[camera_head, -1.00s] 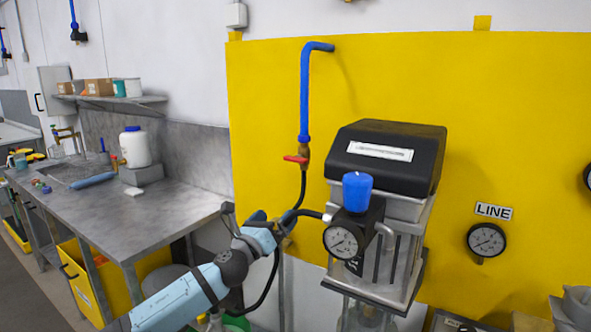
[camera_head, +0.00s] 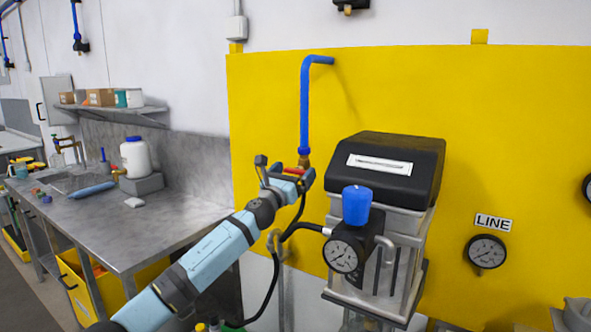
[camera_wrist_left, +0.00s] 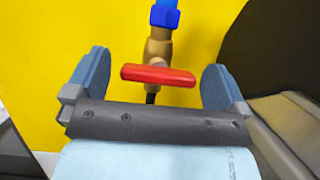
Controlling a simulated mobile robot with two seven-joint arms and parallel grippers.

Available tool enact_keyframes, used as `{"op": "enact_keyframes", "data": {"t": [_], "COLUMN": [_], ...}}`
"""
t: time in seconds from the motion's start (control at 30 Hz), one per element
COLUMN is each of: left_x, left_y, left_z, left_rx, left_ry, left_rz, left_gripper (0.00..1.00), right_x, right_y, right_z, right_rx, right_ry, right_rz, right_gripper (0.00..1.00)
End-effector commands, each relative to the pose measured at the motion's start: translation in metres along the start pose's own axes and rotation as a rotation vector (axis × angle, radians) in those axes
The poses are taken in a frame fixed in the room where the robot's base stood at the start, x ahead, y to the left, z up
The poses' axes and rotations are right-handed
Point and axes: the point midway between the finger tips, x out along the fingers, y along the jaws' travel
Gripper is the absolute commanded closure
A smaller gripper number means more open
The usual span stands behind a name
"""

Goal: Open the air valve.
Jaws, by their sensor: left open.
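The air valve is a brass body (camera_wrist_left: 158,52) with a red lever handle (camera_wrist_left: 158,75), at the lower end of a blue pipe (camera_head: 305,105) on the yellow wall panel. The handle lies crosswise to the pipe. In the wrist view my left gripper (camera_wrist_left: 155,80) is open, with one blue finger on each side of the red handle and a gap at both ends. In the head view my left gripper (camera_head: 284,172) is at the valve and partly covers the handle (camera_head: 296,171). My right gripper is not in view.
A black-topped unit (camera_head: 390,160) with a blue knob (camera_head: 356,205) and a gauge (camera_head: 343,252) stands close on the right. A black hose (camera_head: 297,222) runs below the valve. A grey workbench (camera_head: 130,225) stands on the left.

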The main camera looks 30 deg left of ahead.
Motion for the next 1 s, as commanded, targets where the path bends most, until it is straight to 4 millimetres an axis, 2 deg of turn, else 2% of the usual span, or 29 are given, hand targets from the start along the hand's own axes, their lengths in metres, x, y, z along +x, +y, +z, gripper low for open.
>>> {"op": "enact_keyframes", "data": {"t": [0.17, 0.43, 0.47, 0.63, 0.67, 1.0], "left_x": [0.0119, 0.0128, 0.0127, 0.0126, 0.0126, 0.0126], "left_y": [-0.0002, -0.0002, -0.0002, -0.0001, -0.0001, -0.0002], "left_z": [0.0001, -0.0004, -0.0004, -0.0004, -0.0004, -0.0002], "left_rx": [-0.001, 0.000, 0.000, 0.000, 0.000, -0.041], "left_ry": [0.000, 0.001, 0.001, 0.001, 0.001, 0.001], "left_rz": [0.000, 0.000, 0.000, 0.000, 0.000, 0.017], "left_gripper": [0.00, 0.00, 0.05, 0.44, 0.47, 0.47], "right_x": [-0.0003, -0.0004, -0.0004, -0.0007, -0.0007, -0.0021], "right_y": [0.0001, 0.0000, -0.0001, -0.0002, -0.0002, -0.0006], "right_z": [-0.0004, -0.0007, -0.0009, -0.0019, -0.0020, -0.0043], "right_rx": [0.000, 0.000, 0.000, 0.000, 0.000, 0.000], "right_ry": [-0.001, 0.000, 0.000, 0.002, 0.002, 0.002], "right_rz": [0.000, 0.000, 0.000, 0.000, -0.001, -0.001], "right_gripper": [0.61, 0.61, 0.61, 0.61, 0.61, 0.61]}}
